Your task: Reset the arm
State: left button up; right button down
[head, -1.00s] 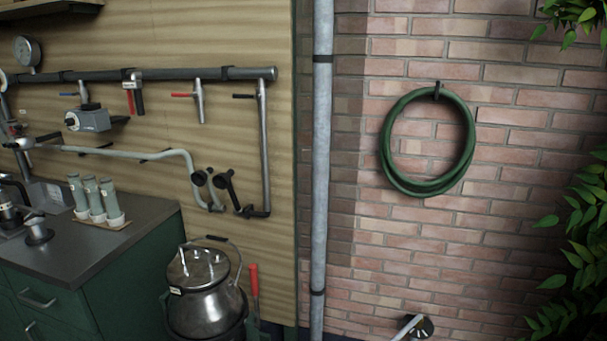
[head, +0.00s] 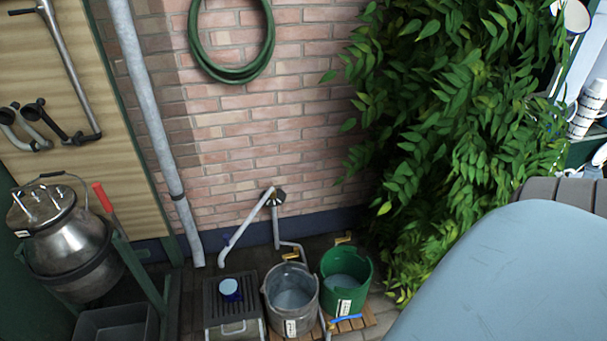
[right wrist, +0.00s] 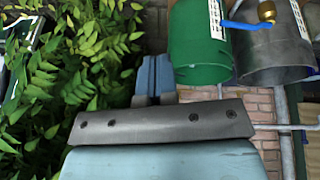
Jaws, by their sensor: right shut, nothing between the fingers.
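My right gripper (right wrist: 153,76) shows in the right wrist view. Its two blue-grey fingers are together with nothing between them. It is in front of the brick wall and beside green leaves, apart from the buckets. In the head view a large pale blue part of my own arm fills the lower right, and no fingers show there. My left gripper is in neither view.
A metal churn (head: 72,255) stands at left. A grey pipe (head: 150,125) and a green hose (head: 240,73) are at the brick wall (head: 290,120).

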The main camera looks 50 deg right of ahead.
jog(key=w+a+r+n+t+y, duration=0.1)
jog(key=w+a+r+n, duration=0.3)
jog(key=a, duration=0.5)
jog(key=w+a+r+n+t+y, duration=0.2)
jog(key=w+a+r, duration=0.3)
jog(key=w+a, duration=0.25)
jog(key=w+a+r+n+t+y, duration=0.35)
jog(key=a+r+n, duration=0.35)
jog(key=a+r, duration=1.25)
jog(key=w+a+r+m, duration=0.2)
jog(key=a+m, duration=0.3)
jog(key=a, duration=0.6)
pick_arm(q)
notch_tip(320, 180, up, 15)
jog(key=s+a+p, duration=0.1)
jog(key=p, duration=1.9)
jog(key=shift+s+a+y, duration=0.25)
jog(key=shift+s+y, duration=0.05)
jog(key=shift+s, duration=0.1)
pick_arm(e)
notch_tip(320, 180, up, 16)
jog(key=s+d+t, duration=0.1)
jog(key=shift+d+f, duration=0.25)
